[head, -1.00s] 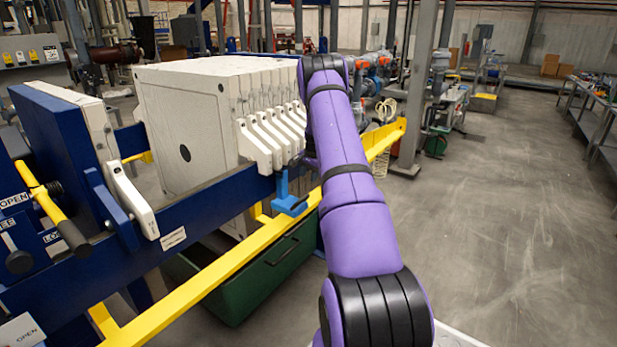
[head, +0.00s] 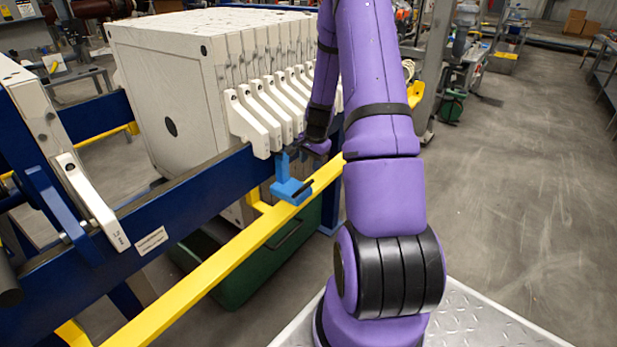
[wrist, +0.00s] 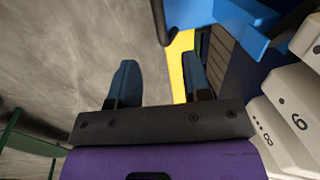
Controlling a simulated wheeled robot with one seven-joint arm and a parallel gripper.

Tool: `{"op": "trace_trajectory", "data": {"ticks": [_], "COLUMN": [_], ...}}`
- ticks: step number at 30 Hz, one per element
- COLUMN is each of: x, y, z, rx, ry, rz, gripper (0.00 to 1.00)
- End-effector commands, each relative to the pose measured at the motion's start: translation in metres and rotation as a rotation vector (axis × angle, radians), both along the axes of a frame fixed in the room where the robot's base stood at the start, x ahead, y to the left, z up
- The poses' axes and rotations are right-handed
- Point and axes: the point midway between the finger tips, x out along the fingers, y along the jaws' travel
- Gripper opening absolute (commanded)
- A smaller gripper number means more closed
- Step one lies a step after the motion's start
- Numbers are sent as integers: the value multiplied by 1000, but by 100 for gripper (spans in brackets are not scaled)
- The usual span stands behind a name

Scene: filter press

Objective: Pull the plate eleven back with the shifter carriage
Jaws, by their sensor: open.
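The shifter carriage (head: 290,186) is a small blue block with a dark bar, on the side rail just below the nearest handles of the plate stack (head: 165,95). A blue part, seemingly this carriage, shows at the top right of the wrist view (wrist: 240,14). The white plates have slanted side handles (head: 262,118). One handle in the wrist view reads 6 (wrist: 298,122); I cannot make out an eleven. My gripper (wrist: 162,84) is open and empty, its dark blue fingers apart, with the handles to its right. In the head view it is largely hidden at the rail.
A yellow bar (head: 225,265) runs along the press below the blue rail (head: 190,200). A green bin (head: 240,275) stands underneath. A separate plate with a white handle (head: 92,203) stands at the left, with a gap before the stack. The floor at right (head: 520,210) is clear.

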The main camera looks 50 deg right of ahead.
Motion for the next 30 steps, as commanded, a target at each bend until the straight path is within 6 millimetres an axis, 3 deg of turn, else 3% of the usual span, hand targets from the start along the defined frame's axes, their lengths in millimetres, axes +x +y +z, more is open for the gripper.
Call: {"op": "trace_trajectory", "data": {"ticks": [18, 30], "x": [16, 20], "y": [1, 1], "z": [-87, -104], "rx": [2, 1], "ry": [1, 0], "rz": [-2, -1], "gripper": [44, 44]}}
